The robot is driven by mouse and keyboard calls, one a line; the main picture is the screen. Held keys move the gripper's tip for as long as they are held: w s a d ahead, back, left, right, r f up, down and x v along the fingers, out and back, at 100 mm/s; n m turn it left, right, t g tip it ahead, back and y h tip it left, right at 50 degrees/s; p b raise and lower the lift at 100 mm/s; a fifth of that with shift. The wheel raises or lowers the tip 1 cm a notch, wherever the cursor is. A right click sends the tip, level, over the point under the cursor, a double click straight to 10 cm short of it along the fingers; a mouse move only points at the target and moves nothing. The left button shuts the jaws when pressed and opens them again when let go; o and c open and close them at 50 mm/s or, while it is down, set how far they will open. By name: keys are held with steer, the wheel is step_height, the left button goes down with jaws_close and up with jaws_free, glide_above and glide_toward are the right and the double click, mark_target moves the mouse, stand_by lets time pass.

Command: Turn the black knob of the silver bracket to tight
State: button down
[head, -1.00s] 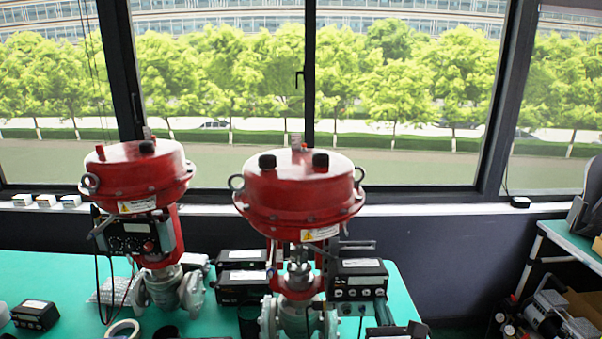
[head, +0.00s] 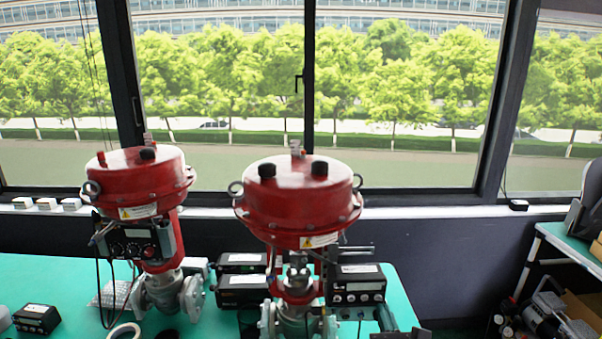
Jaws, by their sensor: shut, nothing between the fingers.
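Two red-domed valves stand on the green table. The right valve (head: 298,200) is nearer, and the left valve (head: 138,180) stands further left. Beside the right valve's stem, a bracket with thin bars (head: 356,248) sticks out to the right above a black positioner box (head: 358,284). I cannot make out which part is the silver bracket's black knob, or whether it is tight. My gripper is not in view.
The green table (head: 45,275) also holds black boxes (head: 242,290), a small black device (head: 37,319) and a white ring (head: 124,331). A dark wall (head: 440,262) and windows stand behind. A side shelf (head: 570,240) with equipment is at the right.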

steer(key=s, duration=0.6)
steer(key=shift+a+p, duration=0.15)
steer(key=shift+p, duration=0.25)
steer(key=s+d+f+m+g+h, duration=0.5)
steer(key=s+d+f+m+g, duration=0.55)
steer(key=m, duration=0.95)
steer(key=s+f+m+g+y, duration=0.2)
steer(key=s+m, duration=0.6)
steer(key=s, duration=0.4)
steer(key=s+f+m+g+y, duration=0.2)
steer(key=s+f+m+g, duration=0.2)
steer(key=s+m, duration=0.4)
steer(key=s, duration=0.4)
steer(key=shift+s+a+f+m+y, duration=0.15)
steer(key=shift+s+f+m+y, duration=0.25)
steer(key=c, duration=1.8)
jaws_free()
steer(key=shift+g, duration=0.25)
